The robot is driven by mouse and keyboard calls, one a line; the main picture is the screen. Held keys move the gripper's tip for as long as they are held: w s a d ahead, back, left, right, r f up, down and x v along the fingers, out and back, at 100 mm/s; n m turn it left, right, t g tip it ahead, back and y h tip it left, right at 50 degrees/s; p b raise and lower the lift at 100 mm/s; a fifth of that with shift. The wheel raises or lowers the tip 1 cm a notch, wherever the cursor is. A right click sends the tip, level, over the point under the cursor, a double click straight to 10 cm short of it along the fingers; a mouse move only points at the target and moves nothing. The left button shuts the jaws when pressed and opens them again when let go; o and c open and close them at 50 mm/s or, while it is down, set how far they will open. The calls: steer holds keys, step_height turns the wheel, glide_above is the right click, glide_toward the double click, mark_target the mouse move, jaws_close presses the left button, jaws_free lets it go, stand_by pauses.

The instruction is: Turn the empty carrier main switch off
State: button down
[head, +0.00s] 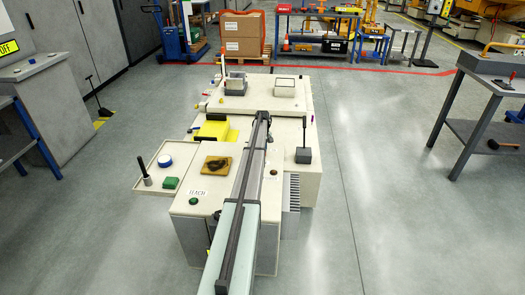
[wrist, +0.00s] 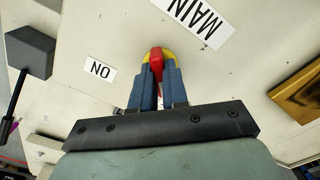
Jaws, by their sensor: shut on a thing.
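The main switch has a red handle (wrist: 156,60) on a yellow base, in the upper middle of the wrist view. My gripper (wrist: 156,72) is shut on the red handle, with a blue finger on each side of it. An upside-down ON label (wrist: 100,69) is left of the switch, and an upside-down MAIN label (wrist: 198,16) is at its upper right. No OFF label shows in the wrist view. In the head view the carrier (head: 245,103) is a beige body in the middle. My arm covers part of it and hides the switch and my fingertips.
A side tray (head: 155,182) sticks out left with small items. A workbench (head: 487,75) stands right. The floor right of the carrier is clear.

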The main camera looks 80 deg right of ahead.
steer(key=shift+f, duration=0.1)
stand_by(0.3)
steer(key=c, duration=1.1)
jaws_free()
steer(key=shift+c, duration=0.2)
step_height(320, 180, up, 14)
